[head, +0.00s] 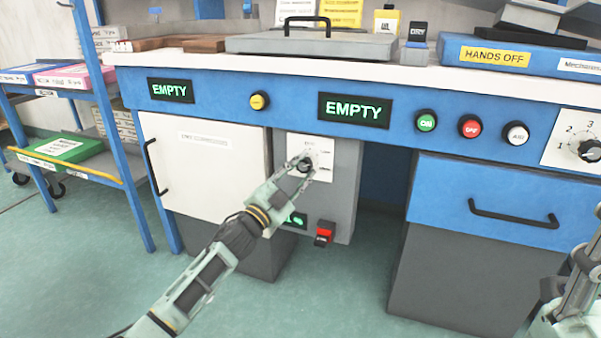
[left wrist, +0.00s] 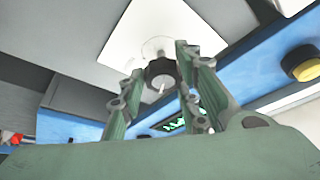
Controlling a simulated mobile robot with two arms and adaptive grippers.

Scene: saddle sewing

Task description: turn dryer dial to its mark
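The dryer dial (head: 305,163) is a black knob with a pale pointer line on a white plate (head: 322,152), on the grey unit under the bench. Small marks ring it, too small to read. My left gripper (head: 303,168) reaches it, one finger on each side. In the left wrist view the dial (left wrist: 161,73) sits between the spread fingertips (left wrist: 160,78). Narrow gaps seem to show beside it; firm contact cannot be made out. My right gripper (head: 565,300) is partly in view at the lower right edge, away from the dial; its fingers are unclear.
Below the dial are a green display (head: 297,220) and a red switch (head: 324,233). A white cabinet door (head: 205,165) is left of it, a blue drawer (head: 490,205) right. Above are EMPTY displays (head: 354,110) and coloured buttons (head: 426,121). A blue trolley (head: 110,150) stands left.

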